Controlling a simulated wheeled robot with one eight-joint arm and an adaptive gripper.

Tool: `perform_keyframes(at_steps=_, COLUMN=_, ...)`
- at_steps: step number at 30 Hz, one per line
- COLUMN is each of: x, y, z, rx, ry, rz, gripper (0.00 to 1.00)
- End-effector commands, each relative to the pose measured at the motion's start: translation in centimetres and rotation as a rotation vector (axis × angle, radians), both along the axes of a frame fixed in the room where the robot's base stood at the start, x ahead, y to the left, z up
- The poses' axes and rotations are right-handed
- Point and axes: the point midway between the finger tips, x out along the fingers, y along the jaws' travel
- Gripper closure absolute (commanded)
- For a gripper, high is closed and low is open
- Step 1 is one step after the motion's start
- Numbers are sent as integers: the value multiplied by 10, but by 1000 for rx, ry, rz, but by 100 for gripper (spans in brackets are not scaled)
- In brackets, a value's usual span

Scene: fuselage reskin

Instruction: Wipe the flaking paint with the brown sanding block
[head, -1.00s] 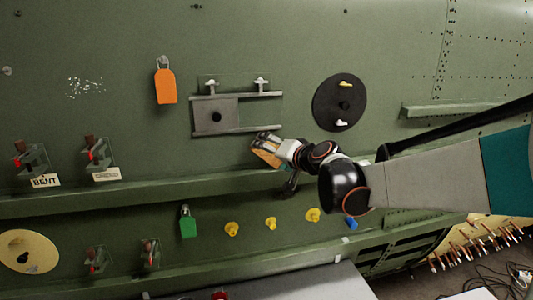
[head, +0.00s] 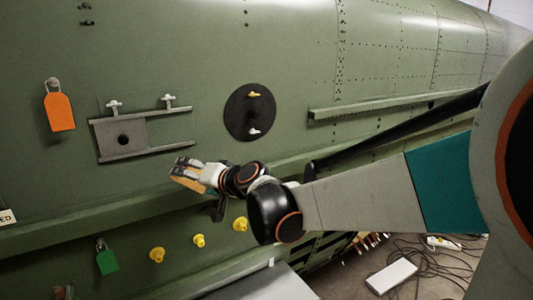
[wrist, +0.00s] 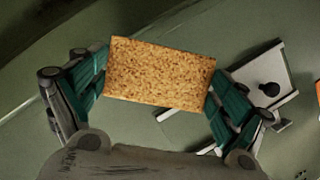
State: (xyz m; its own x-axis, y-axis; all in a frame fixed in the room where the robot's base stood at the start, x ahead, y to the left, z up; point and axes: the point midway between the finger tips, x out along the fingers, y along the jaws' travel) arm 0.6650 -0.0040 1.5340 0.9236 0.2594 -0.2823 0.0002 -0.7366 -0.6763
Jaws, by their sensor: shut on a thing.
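The brown sanding block (wrist: 160,73) is held between the two teal fingers of my gripper (wrist: 158,90) in the wrist view, with its speckled broad face toward the camera. In the head view my gripper (head: 190,174) is in front of the green fuselage, below the grey sliding plate and left of my arm's wrist. The block (head: 186,184) shows there as a small orange-brown edge. The block appears apart from the skin, though the exact gap cannot be told. The flaking paint is not in view now.
An orange tag (head: 60,111) hangs at left, beside the grey plate (head: 121,139) in its rails. A black disc (head: 249,112) with knobs is above my gripper. A long ledge (head: 110,212) runs below it. A green tag (head: 107,262) and yellow knobs (head: 199,240) sit lower.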

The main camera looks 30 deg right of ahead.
Motion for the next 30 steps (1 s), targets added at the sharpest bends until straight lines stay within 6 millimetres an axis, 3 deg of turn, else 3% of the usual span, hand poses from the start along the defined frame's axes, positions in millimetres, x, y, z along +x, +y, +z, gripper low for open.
perform_keyframes(at_steps=8, x=-7, y=0, z=0, rx=0, ry=0, rz=-1, gripper=28)
perform_keyframes(at_steps=18, x=-33, y=0, z=1, rx=-1, ry=0, rz=-1, gripper=28)
perform_keyframes(at_steps=30, x=-33, y=0, z=0, rx=0, ry=0, rz=-1, gripper=28)
